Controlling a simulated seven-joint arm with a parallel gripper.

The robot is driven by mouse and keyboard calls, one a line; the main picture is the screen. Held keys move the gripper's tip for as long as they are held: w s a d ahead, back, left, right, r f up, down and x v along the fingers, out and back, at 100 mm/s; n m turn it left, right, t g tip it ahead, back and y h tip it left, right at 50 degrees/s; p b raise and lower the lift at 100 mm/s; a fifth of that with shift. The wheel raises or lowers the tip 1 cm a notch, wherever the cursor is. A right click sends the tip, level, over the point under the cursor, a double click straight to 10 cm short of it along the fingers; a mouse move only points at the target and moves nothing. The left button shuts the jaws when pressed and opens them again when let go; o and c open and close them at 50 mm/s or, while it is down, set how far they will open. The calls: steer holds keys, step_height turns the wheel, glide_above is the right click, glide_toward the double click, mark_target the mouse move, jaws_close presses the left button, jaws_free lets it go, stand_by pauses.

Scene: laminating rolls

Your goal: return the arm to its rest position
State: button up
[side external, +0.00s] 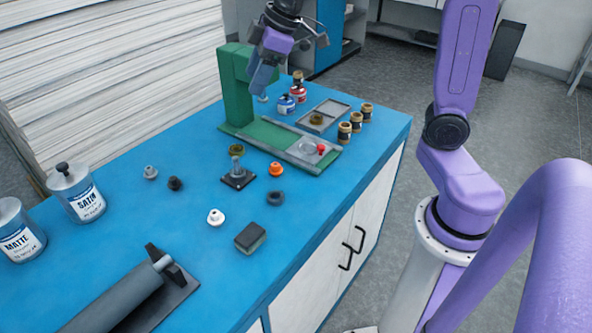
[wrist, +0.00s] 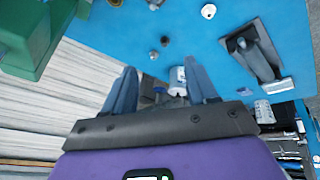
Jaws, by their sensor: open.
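My gripper (side external: 263,80) is raised at the back of the blue counter, beside the green press (side external: 236,90), with its fingers pointing down. In the wrist view my gripper (wrist: 162,82) shows two blue-grey fingers spread apart with nothing held between them. The near part of my purple arm stands at the right in the side view.
The blue counter (side external: 130,215) holds a dark roller (side external: 120,300), Satin (side external: 78,195) and Matte (side external: 20,235) cans, small knobs, a grey-topped block (side external: 250,237) and a grey tray (side external: 322,115). Several dark-banded jars (side external: 344,132) stand near the right edge. White stacked sheets (side external: 100,70) lie behind.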

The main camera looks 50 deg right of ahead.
steer(key=s+a+f+n+g, duration=0.1)
steer(key=s+a+f+g, duration=0.15)
steer(key=s, duration=0.55)
steer(key=s+a+f+g, duration=0.1)
steer(key=s+a+f, duration=0.2)
steer(key=s, duration=0.5)
steer(key=s+d+f+h, duration=0.1)
steer(key=s+d+f, duration=0.1)
steer(key=s, duration=0.4)
steer(key=s+d+f+n+h, duration=0.1)
steer(key=s+d+f, duration=0.1)
steer(key=s, duration=0.4)
steer(key=shift+s+f+n+g, duration=0.15)
steer(key=shift+f+n+g, duration=0.2)
steer(key=shift+g, duration=0.1)
